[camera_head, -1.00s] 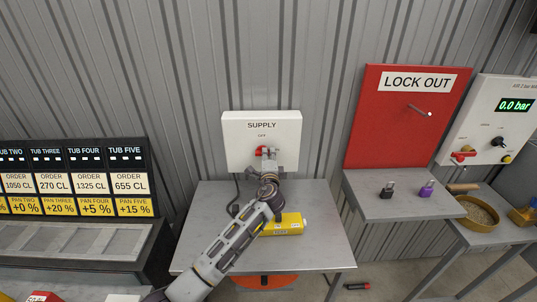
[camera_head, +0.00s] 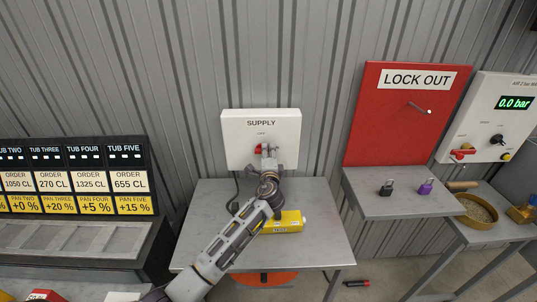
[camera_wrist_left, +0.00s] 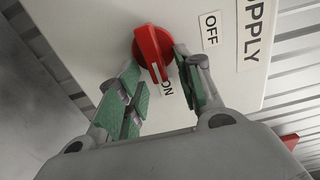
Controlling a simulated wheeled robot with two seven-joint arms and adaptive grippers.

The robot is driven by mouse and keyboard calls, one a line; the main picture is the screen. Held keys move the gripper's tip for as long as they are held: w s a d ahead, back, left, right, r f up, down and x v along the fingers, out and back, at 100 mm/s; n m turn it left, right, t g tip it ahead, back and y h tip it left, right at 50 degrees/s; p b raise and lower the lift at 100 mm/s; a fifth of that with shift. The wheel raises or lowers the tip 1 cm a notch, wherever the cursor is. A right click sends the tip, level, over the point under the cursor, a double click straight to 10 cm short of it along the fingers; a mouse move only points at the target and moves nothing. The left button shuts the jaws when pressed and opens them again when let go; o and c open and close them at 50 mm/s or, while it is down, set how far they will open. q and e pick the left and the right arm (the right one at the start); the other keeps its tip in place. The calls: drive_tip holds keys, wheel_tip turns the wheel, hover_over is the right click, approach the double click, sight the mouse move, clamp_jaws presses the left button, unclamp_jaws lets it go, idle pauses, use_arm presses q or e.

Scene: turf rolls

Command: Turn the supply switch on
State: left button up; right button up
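The white supply box (camera_head: 285,125) is on the corrugated wall above a small grey table. Its red rotary switch (camera_wrist_left: 152,50) shows in the left wrist view with an OFF label and an ON label near it. The lower end of its handle points towards ON. My left gripper (camera_wrist_left: 160,75) is open, with its green-padded fingers on either side of the handle. Whether the pads touch it I cannot tell. In the head view the left gripper (camera_head: 268,152) partly covers the red switch (camera_head: 260,148). My right gripper is not in view.
A yellow box (camera_head: 288,222) lies on the grey table (camera_head: 320,250) under my left arm. A red LOCK OUT board (camera_head: 385,130) is to the right, above a shelf with black and purple padlocks (camera_head: 425,188). A gauge panel reads 0.0 bar.

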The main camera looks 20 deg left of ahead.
use_arm(q)
drive_tip(key=v, duration=1.2)
idle(0.3)
idle(0.5)
